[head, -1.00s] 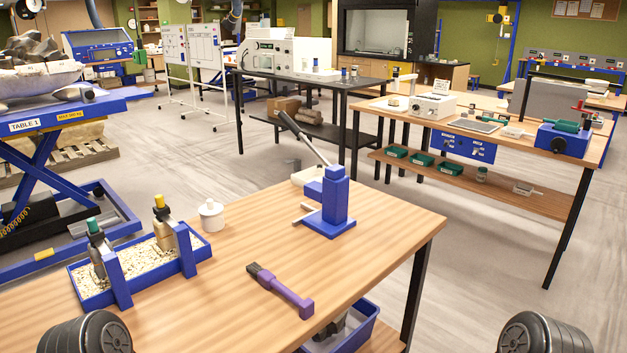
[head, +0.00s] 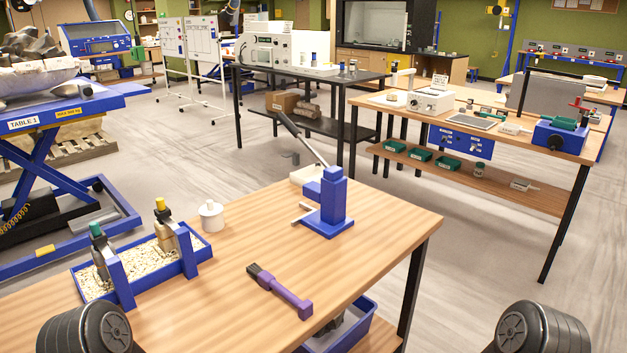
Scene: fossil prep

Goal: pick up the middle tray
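Three small green trays sit in a row on the wooden lower shelf (head: 500,181) of the workbench at the right. The middle tray (head: 420,155) is between the left tray (head: 395,146) and the right tray (head: 447,163). Each has a small pale label on its front, too small to read. What the trays hold is too small to tell. Neither of my grippers is in view; only dark rounded parts of my arms show at the bottom left and bottom right corners.
A near wooden table (head: 215,300) holds a blue press (head: 327,205), a purple-handled brush (head: 280,291), a white jar (head: 211,216) and a blue bottle rack (head: 150,277). A blue bin (head: 345,330) is under it. Grey floor (head: 465,235) lies open between the table and the workbench.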

